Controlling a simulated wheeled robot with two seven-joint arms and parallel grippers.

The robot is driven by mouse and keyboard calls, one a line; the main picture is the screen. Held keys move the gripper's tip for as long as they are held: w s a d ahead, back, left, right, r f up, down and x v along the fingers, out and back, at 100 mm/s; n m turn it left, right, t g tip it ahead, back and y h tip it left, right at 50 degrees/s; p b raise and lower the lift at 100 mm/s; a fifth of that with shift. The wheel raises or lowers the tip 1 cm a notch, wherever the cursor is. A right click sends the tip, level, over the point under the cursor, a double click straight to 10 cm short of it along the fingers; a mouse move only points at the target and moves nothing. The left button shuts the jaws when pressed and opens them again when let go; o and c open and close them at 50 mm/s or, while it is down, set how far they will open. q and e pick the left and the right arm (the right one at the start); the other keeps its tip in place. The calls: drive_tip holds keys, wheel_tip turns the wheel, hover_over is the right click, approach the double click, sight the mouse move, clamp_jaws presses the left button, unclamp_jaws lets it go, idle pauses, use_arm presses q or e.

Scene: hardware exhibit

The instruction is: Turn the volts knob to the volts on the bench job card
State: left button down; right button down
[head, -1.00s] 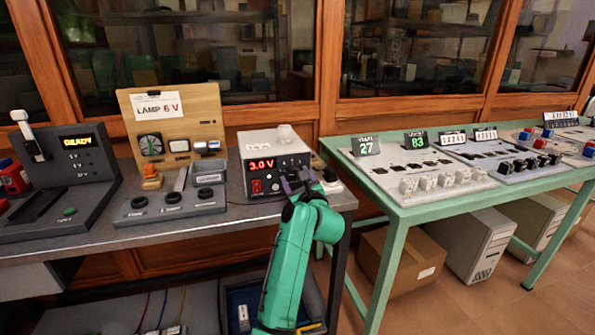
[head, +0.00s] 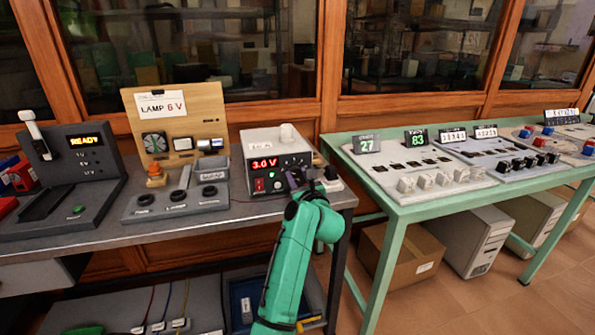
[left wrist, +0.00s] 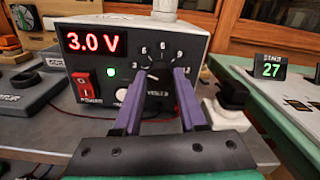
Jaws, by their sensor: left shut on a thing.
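The power supply (head: 248,152) is a light box with a dark front on the grey bench. Its red display (head: 264,163) reads 3.0 V, also in the left wrist view (left wrist: 93,41). The volts knob (left wrist: 154,76) sits right of the display under a numbered white scale, mostly hidden between my fingers. My left gripper (head: 299,177) is at the front panel; in the left wrist view its purple fingers (left wrist: 159,77) are shut on the knob's sides. The job card (head: 161,104), on a wooden board, reads LAMP 6 V. My right gripper is not in view.
A red power switch (left wrist: 85,87) and lit green lamp (left wrist: 111,71) sit left of the knob. A black-topped knob or button on a white base (left wrist: 232,97) stands close at right. The green table (head: 400,212) with counters is further right.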

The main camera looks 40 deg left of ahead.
use_arm(q)
drive_tip(key=m+p, duration=0.5)
drive_tip(key=p, duration=0.2)
drive_tip(key=m+p, duration=0.5)
drive_tip(key=p, duration=0.1)
drive_tip(key=shift+r+m+p, duration=0.2)
drive_tip(key=shift+m+p, duration=0.15)
drive_tip(key=shift+m, duration=0.05)
drive_tip(key=shift+w+f+m+p, duration=0.1)
drive_tip(key=shift+f+m+p, duration=0.05)
drive_tip(key=shift+m+p, duration=1)
drive_tip(key=shift+f+m, duration=0.1)
drive_tip(key=shift+m, duration=0.35)
drive_tip(key=shift+c, duration=2.3)
unclamp_jaws()
drive_tip(key=shift+d+f, duration=0.1)
